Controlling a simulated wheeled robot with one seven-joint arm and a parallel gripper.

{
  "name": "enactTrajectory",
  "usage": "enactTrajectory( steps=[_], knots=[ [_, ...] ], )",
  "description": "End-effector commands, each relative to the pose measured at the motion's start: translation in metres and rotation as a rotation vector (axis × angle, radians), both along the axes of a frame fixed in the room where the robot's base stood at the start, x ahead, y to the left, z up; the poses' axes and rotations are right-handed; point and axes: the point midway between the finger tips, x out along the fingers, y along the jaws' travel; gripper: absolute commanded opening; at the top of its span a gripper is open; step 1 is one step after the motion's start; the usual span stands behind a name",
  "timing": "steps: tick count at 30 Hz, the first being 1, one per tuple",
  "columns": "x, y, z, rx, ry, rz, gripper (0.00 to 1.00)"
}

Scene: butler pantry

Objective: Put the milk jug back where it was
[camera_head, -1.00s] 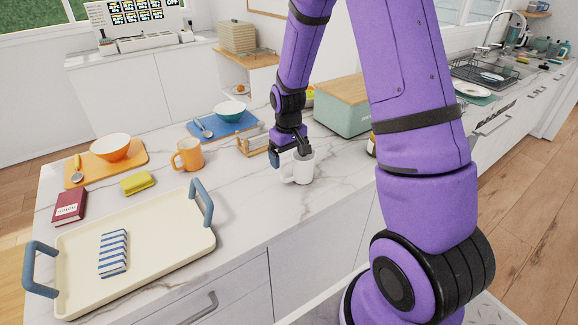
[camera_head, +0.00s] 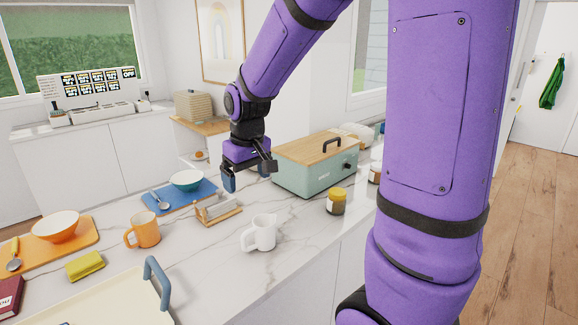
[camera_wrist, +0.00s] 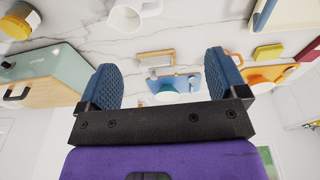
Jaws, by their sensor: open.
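The white milk jug (camera_head: 262,233) stands upright on the marble counter, with its handle toward the left in the head view. It also shows at the top edge of the wrist view (camera_wrist: 128,17), partly cut off. My gripper (camera_head: 249,177) is open and empty, raised above the counter behind the jug and apart from it. In the wrist view the two blue fingers (camera_wrist: 164,72) are spread wide with nothing between them.
A wooden rack (camera_head: 216,210) and an orange mug (camera_head: 143,230) stand left of the jug. A blue mat with a teal bowl (camera_head: 187,181) lies behind. The cream tray (camera_head: 110,304) is front left.

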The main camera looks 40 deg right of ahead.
Motion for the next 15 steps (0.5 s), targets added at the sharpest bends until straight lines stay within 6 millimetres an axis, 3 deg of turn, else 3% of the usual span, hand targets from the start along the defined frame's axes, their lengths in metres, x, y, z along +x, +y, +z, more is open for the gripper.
enactTrajectory(
  steps=[1, 6, 15],
  knots=[
    [-0.012, 0.004, 0.016, 0.0, -0.028, 0.0, 0.91],
    [-0.051, 0.016, 0.053, 0.004, -0.094, -0.007, 0.91],
    [-0.128, 0.034, 0.097, 0.014, -0.212, -0.016, 0.91]
  ],
)
